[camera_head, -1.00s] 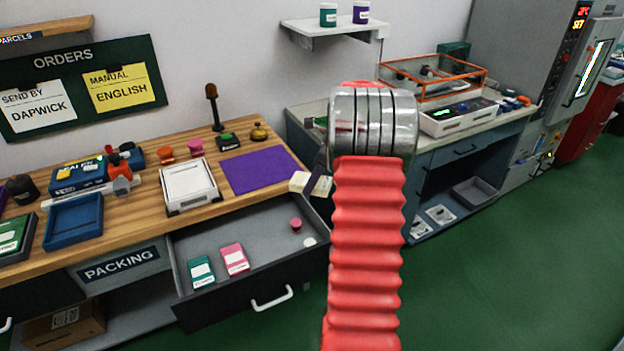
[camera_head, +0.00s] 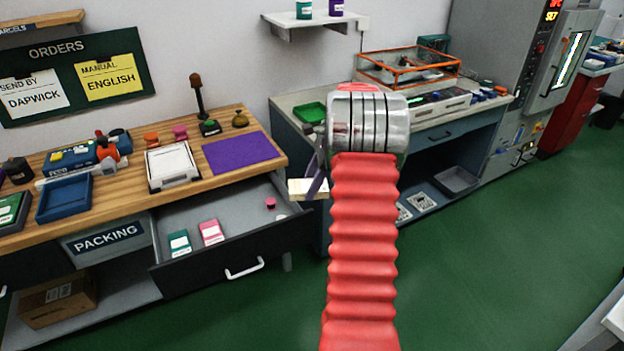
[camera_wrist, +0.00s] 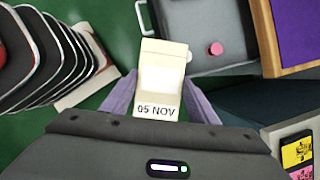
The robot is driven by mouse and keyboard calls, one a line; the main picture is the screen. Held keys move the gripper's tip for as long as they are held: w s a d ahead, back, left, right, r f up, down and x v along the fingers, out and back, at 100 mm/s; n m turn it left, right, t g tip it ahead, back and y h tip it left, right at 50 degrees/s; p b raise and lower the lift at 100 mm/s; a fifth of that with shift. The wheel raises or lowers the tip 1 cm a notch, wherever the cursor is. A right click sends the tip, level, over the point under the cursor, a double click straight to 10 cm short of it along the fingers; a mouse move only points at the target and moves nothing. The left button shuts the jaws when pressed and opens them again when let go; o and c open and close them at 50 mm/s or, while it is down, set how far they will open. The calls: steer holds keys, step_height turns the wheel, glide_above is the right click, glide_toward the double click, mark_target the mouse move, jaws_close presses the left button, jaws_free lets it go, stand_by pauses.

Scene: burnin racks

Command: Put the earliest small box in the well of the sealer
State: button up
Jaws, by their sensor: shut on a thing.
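My gripper (camera_wrist: 158,100) is shut on a small cream box (camera_wrist: 164,58), with purple fingers at its two sides. The box carries a label reading 05 NOV. In the head view the box (camera_head: 306,189) is held to the right of the open drawer, largely clear of my red arm. A pale, shallow square frame (camera_head: 172,167) and a blue open tray (camera_head: 64,198) in front of a blue machine (camera_head: 72,157) stand on the wooden bench. I cannot read which of them is the sealer.
The open drawer (camera_head: 205,265) juts from the bench and holds a teal box (camera_head: 179,243) and a pink box (camera_head: 211,232). A purple mat (camera_head: 241,153) lies bare on the bench. A second bench (camera_head: 440,137) is at the right. Green floor (camera_head: 480,270) is clear in front.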

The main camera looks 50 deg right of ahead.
steer(key=shift+s+a+f+n, duration=0.15)
steer(key=shift+a+f+n, duration=0.2)
steer(key=shift+n, duration=0.15)
steer(key=a+f+n+g+h, duration=0.1)
steer(key=a+f+n, duration=0.3)
steer(key=a+n, duration=0.4)
steer(key=w+a+f+n+g+h, duration=0.1)
steer(key=a+f+n+g, duration=0.3)
steer(key=a, duration=1.5)
steer(key=w+a+f+n+g+h, duration=0.1)
steer(key=a+f+n, duration=0.5)
steer(key=a+n, duration=0.7)
steer(key=shift+w+a+f+g+h, duration=0.15)
steer(key=shift+w+a+g+h, duration=0.25)
steer(key=shift+g, duration=0.4)
steer(key=shift+s, duration=0.2)
